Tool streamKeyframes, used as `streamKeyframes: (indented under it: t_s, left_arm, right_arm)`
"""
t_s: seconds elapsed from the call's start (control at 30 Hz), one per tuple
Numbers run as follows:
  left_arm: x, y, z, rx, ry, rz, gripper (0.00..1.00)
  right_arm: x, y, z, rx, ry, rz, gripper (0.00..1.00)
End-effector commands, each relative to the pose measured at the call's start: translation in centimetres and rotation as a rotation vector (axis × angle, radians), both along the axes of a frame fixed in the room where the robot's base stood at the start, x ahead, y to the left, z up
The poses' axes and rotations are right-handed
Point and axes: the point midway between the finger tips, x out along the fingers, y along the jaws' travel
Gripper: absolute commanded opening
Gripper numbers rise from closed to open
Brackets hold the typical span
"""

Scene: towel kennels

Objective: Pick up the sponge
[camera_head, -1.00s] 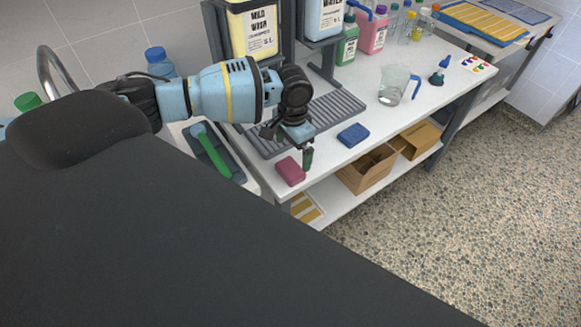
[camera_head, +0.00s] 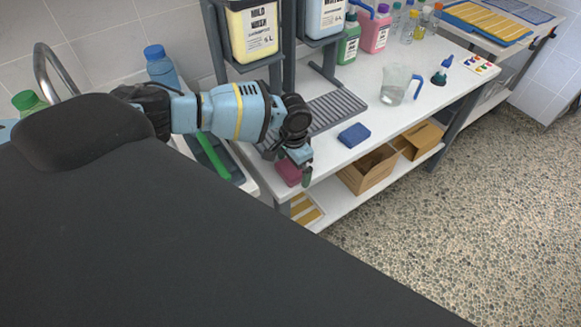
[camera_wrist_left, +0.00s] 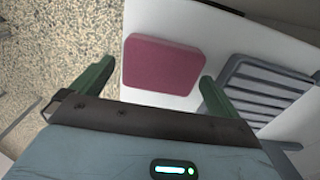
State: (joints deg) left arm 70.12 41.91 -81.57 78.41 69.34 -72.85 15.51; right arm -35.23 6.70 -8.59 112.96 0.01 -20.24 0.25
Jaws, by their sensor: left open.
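A pinkish-red sponge (camera_head: 287,173) lies on the white table near its front left corner, partly hidden by my left gripper. In the left wrist view the sponge (camera_wrist_left: 162,66) shows whole, flat on the white top. My left gripper (camera_head: 289,164) is open above it. In the left wrist view its two green fingers stand apart, one to each side of the sponge, and nothing is between them in contact. A blue sponge (camera_head: 354,135) lies on the table to the right. My right gripper is not in view.
A grey ribbed drain tray (camera_head: 338,110) lies behind the sponges, under soap dispensers (camera_head: 252,32). A clear jug (camera_head: 394,88) stands to the right. A green-handled brush (camera_head: 214,157) lies at left. Cardboard boxes (camera_head: 366,172) sit on the shelf below.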

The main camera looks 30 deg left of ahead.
Motion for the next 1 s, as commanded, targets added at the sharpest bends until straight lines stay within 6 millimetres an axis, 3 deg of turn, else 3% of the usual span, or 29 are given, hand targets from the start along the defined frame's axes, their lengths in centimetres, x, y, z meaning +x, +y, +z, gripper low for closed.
streamKeyframes:
  t_s: [0.1,0.4,0.5,0.77,1.0]
  left_arm:
    - [0.0,0.0,0.1,0.000,-0.001,0.000,1.00]
    - [0.0,0.0,0.1,0.000,0.000,0.000,0.61]
    - [0.0,0.0,0.1,0.000,0.000,0.000,0.52]
    - [0.0,0.0,0.3,0.000,-0.001,0.000,0.52]
    - [0.1,0.0,2.3,0.000,-0.003,-0.001,0.52]
  right_arm:
    - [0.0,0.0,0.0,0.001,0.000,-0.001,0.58]
    - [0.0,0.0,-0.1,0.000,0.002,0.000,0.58]
    - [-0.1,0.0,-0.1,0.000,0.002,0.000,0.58]
    - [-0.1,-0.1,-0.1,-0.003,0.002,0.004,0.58]
    - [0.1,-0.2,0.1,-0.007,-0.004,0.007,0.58]
